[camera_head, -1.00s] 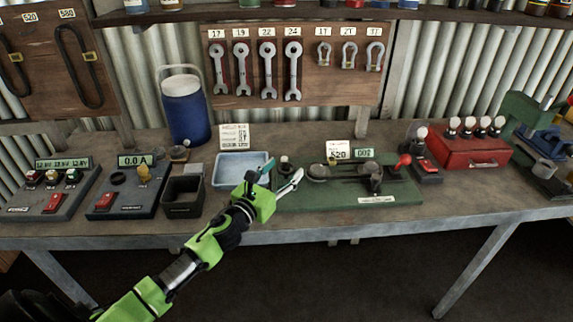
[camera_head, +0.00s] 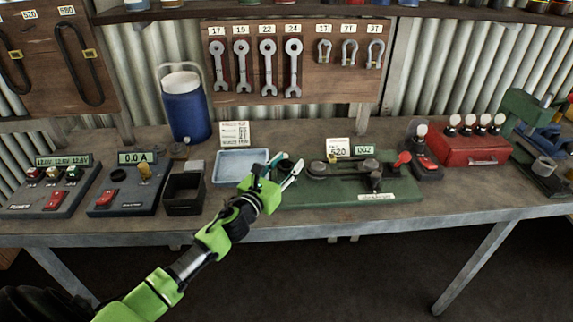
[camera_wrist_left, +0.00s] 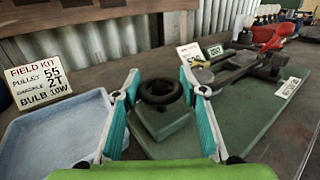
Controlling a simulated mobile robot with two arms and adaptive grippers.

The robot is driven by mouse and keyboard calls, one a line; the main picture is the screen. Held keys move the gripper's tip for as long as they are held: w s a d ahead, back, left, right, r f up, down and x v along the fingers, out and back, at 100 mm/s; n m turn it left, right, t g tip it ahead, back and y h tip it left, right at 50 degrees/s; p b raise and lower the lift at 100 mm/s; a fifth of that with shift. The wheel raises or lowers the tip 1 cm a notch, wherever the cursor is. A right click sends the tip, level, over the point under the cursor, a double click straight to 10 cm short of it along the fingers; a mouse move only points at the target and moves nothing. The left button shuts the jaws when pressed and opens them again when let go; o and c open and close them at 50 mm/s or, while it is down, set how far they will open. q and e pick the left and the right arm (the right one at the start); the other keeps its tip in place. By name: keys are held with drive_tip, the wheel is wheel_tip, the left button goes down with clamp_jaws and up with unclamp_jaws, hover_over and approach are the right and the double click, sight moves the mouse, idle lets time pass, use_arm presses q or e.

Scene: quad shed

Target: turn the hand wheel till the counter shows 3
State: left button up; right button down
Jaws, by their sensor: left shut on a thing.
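The dark hand wheel (camera_wrist_left: 160,92) stands on a green block at the near left end of the green bench plate (camera_wrist_left: 240,120). It also shows in the head view (camera_head: 285,168). My left gripper (camera_head: 284,160) is shut on the hand wheel, one finger at each side of it in the left wrist view (camera_wrist_left: 168,92). The counter (camera_head: 364,151) at the back of the plate reads 002. A white card marked 520 (camera_head: 338,149) stands beside it. My right gripper is in neither current view.
A pale blue tray (camera_head: 240,178) lies left of the plate, with a black bin (camera_head: 184,190) beyond. A lever with a red knob (camera_head: 405,157) stands at the plate's right. A red box with bulbs (camera_head: 470,151) is further right.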

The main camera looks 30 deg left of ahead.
use_arm(q)
drive_tip(key=shift+n+y, duration=0.3)
drive_tip(key=n+y, duration=0.2)
drive_tip(key=y, duration=0.1)
drive_tip(key=n+g+y+b, duration=0.1)
drive_tip(key=n+y, duration=0.1)
drive_tip(key=y, duration=0.1)
drive_tip(key=shift+d+y, duration=0.1)
drive_tip(key=shift+y, duration=0.3)
drive_tip(key=n+g+y+b, duration=0.2)
drive_tip(key=n+g+y, duration=0.2)
drive_tip(key=n+y, duration=0.1)
drive_tip(key=shift+y, duration=0.7)
drive_tip(key=shift+g, duration=0.4)
drive_tip(key=o, duration=1.1)
drive_tip(key=shift+o, duration=0.2)
drive_tip(key=v, duration=1.2)
drive_tip(key=shift+f, duration=0.15)
